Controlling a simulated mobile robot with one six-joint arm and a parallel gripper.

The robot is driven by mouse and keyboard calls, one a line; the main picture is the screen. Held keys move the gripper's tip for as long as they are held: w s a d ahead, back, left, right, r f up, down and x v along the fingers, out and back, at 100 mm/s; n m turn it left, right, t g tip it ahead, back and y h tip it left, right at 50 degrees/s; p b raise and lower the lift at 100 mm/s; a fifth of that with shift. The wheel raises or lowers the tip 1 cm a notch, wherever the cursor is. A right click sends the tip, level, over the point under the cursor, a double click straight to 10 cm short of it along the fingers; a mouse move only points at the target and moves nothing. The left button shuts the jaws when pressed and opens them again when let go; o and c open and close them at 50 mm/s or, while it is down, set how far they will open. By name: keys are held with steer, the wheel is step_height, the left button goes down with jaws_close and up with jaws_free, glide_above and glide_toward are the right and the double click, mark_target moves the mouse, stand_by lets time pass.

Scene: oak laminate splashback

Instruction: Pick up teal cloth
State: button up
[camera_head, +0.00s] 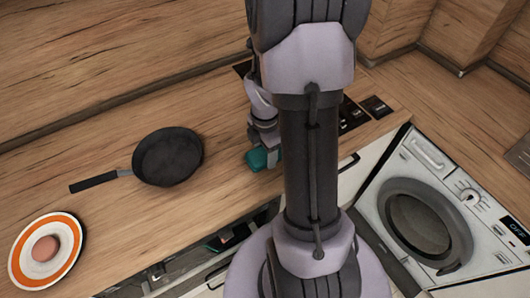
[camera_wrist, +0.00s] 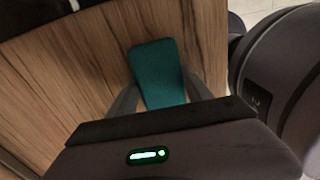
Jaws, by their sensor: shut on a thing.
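The teal cloth (camera_wrist: 157,72) lies between the two fingers of my gripper (camera_wrist: 158,98) in the wrist view, with the wooden counter around it. It looks like a flat, folded rectangle. In the head view the teal cloth (camera_head: 257,160) shows partly at the end of my gripper (camera_head: 266,147), just left of my arm's column. My gripper is shut on the cloth. The rest of the cloth in the head view is hidden by my arm. I cannot tell whether the cloth touches the counter.
A black frying pan (camera_head: 168,157) sits on the wooden counter (camera_head: 100,145) to the left. An orange-rimmed plate (camera_head: 19,258) holding a round brownish item (camera_head: 45,248) is at the lower left. A washing machine (camera_head: 420,215) stands at the right. The counter between pan and gripper is clear.

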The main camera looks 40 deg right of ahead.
steer(key=r+p, duration=0.1)
steer(key=r, duration=0.2)
steer(key=shift+s+r+p, duration=0.25)
steer(key=shift+s+p, duration=0.1)
steer(key=shift+s, duration=0.05)
steer(key=s+r+b, duration=0.1)
steer(key=s+b, duration=0.3)
steer(key=s, duration=1.1)
steer(key=shift+d+b, duration=0.15)
steer(key=shift+b, duration=0.15)
